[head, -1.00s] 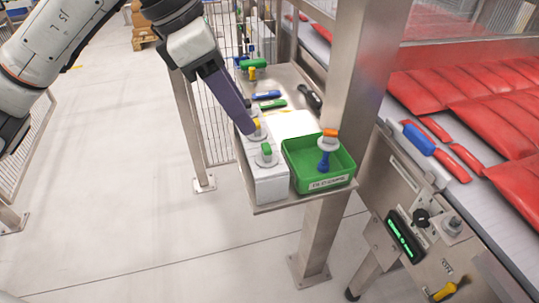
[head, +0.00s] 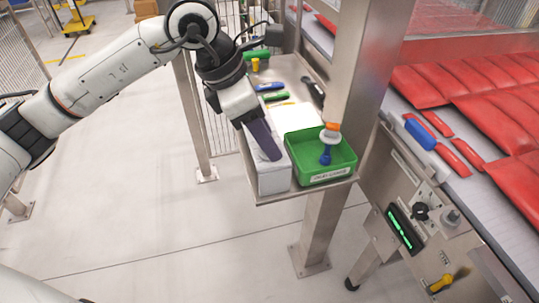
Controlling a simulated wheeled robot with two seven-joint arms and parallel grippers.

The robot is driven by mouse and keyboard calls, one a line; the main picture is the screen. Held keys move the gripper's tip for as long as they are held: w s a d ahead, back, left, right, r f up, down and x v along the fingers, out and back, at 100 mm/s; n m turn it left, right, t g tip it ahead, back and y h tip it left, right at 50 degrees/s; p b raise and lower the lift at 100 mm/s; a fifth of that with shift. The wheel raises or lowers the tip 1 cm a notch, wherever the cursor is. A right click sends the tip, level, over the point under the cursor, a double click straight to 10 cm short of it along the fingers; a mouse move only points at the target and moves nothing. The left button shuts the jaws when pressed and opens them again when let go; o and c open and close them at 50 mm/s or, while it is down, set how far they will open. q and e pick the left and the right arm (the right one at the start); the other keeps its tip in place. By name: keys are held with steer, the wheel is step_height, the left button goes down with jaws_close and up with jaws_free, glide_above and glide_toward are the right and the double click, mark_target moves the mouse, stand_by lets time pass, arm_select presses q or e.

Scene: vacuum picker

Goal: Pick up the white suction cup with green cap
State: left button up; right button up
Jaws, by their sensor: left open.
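My left gripper (head: 272,156) is open and reaches down over the white box (head: 274,182) on the metal shelf. Its dark purple fingers cover the top of the box. The white suction cup with the green cap is hidden behind these fingers, so I cannot tell whether it lies between them. My right gripper is not in view.
Several tools lie at the shelf's back. Red packs fill the conveyor (head: 490,190) at right.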

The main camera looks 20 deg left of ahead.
arm_select(q)
steer(key=c, duration=0.9)
steer(key=shift+r, duration=0.1)
steer(key=shift+c, duration=0.2)
step_height(320, 180, up, 10)
steer(key=shift+b, duration=0.35)
